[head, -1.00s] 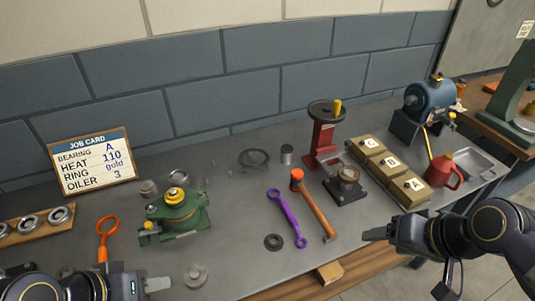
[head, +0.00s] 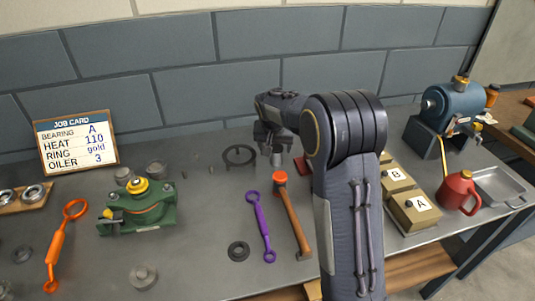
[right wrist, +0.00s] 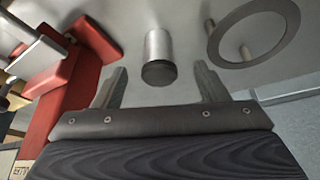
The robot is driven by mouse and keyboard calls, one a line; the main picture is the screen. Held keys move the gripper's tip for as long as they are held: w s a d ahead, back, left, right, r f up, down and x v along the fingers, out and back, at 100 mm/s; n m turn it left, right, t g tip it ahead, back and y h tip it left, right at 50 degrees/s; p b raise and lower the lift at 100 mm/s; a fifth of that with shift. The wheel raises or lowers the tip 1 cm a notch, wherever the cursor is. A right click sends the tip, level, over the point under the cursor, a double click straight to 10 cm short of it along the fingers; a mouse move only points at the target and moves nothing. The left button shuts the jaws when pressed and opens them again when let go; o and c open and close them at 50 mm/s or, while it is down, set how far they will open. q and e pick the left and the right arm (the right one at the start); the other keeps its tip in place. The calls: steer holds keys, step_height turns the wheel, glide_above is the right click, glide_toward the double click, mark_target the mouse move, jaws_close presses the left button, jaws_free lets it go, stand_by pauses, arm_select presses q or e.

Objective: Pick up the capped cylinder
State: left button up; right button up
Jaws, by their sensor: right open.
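The capped cylinder, a small grey metal cylinder with a dark cap (right wrist: 158,58), stands on the bench. In the head view its lower part (head: 276,159) shows just below my right gripper (head: 273,143); the rest is hidden. In the right wrist view my right gripper (right wrist: 160,84) is open, one finger to each side, with the cylinder centred between and slightly beyond the fingertips. I see no contact. My left gripper is out of view.
A hammer (head: 293,215) and purple wrench (head: 260,227) lie nearer the front.

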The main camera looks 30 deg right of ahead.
mark_target(276, 148)
steer(key=p+x, duration=0.1)
steer(key=x, duration=0.5)
steer(key=shift+w+d, duration=0.15)
steer(key=shift+d, duration=0.1)
steer(key=shift+c, duration=0.5)
steer(key=c, duration=0.9)
steer(key=shift+c, duration=0.9)
steer(key=shift+r, duration=0.1)
